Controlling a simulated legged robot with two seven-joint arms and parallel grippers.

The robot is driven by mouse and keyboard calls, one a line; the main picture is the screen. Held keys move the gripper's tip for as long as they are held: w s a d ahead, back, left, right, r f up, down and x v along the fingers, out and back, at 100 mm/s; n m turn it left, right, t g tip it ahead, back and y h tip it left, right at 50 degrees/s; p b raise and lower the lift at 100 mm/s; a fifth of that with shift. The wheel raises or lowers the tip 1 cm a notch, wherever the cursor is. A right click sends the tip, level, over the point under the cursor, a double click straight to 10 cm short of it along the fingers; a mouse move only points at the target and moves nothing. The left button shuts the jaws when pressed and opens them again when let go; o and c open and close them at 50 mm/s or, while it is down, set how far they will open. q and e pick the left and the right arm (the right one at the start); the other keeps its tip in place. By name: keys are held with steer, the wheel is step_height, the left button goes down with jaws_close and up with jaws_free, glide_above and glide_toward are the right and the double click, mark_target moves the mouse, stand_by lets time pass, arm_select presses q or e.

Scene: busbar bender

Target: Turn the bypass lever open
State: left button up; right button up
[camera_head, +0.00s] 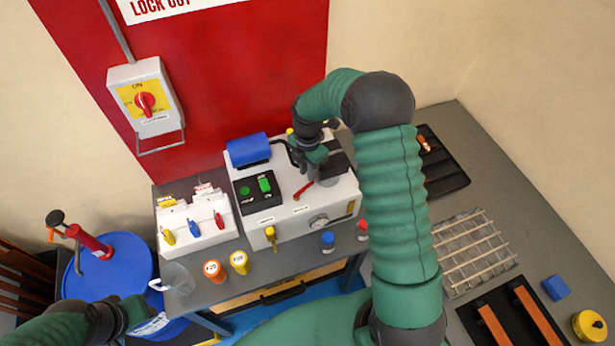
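The white bender machine (290,205) stands on the grey bench against the red panel. A small red lever (303,190) lies tilted on its top, and a yellow handle (271,236) sits at its front left. The labels are too small to read, so I cannot tell which is the bypass lever. My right gripper (325,172) points down over the machine's rear right part, just right of and behind the red lever. Its fingertips are partly hidden and I see no clear grasp. My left gripper (135,311) is low at the left, apart from the machine; its fingers are unclear.
A white rack with coloured keys (197,226), a clear cup (177,279) and orange and yellow capped containers (214,270) stand left of the machine. A blue drum (112,262) is at the left. A wire grid (473,251) and dark trays lie on the right bench.

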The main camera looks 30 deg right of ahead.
mark_target(308, 184)
steer(key=f+p, duration=0.1)
steer(key=f, duration=0.4)
steer(key=shift+d+f, duration=0.2)
steer(key=shift+a, duration=0.1)
jaws_close()
steer(key=shift+r, duration=0.1)
stand_by(0.9)
